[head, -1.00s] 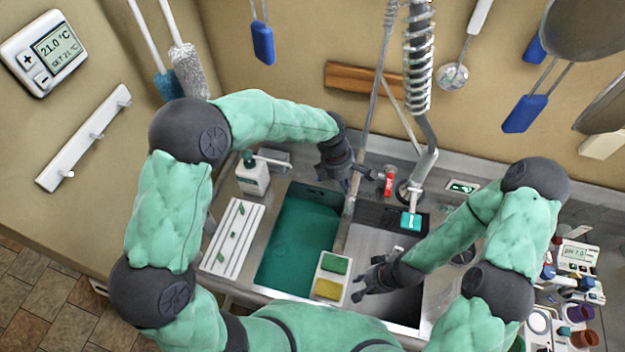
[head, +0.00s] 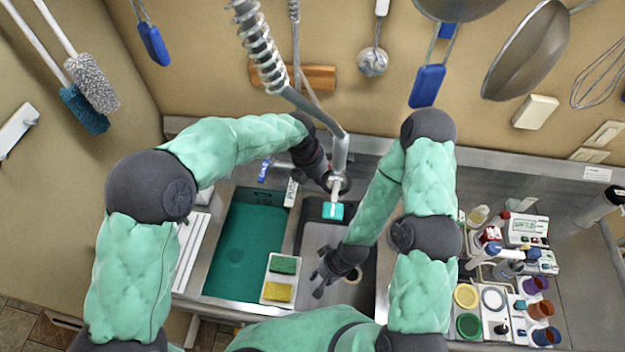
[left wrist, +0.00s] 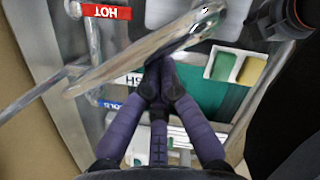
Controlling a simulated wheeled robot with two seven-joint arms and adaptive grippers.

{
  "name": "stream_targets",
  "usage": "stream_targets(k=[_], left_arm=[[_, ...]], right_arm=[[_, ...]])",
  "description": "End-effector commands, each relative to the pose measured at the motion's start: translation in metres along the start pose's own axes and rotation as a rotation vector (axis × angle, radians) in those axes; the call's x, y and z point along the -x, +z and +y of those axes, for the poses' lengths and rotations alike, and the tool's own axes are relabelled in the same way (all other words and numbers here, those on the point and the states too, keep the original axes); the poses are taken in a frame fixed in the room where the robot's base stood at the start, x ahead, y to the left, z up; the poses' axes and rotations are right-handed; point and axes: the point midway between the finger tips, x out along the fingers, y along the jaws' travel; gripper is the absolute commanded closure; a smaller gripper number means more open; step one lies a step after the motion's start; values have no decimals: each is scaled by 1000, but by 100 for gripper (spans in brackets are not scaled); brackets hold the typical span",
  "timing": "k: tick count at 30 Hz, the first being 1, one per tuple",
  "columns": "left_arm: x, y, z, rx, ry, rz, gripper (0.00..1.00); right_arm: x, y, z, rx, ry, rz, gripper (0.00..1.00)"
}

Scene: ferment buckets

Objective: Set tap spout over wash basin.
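The tap rises behind the basins in the head view, with a coiled upper part (head: 260,50) and a bent grey pipe (head: 341,152). A teal-ended spout-like piece (head: 333,211) shows in front of its base, over the back of the grey basin (head: 307,240). The basin with teal liquid (head: 240,245) is to the left. My left gripper (head: 331,184) is beside the tap base, its tips partly hidden. In the left wrist view its fingers (left wrist: 160,78) converge, shut, behind a shiny metal bar (left wrist: 140,58); contact is unclear. My right gripper (head: 319,282) is open and empty above the grey basin.
A caddy with green and yellow sponges (head: 280,279) sits on the divider. A label ending in "SH" (left wrist: 128,80), a red HOT tag (left wrist: 106,11) and a blue tag (head: 264,171) are nearby. Bottles and cups crowd the right counter, with a pH meter (head: 528,230).

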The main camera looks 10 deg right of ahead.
Motion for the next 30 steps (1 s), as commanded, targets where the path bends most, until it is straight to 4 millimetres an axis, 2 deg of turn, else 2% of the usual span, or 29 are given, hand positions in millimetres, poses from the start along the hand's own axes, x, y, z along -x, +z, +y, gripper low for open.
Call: stream_targets(k=[17,20,30], left_arm=[[2,4,0,-2,2,-5,100],[10,4,1,-2,4,-6,100],[60,2,1,-3,3,-4,100]], right_arm=[[0,0,0,0,0,0,70],[0,0,0,0,0,0,70],[0,0,0,0,0,0,70]])
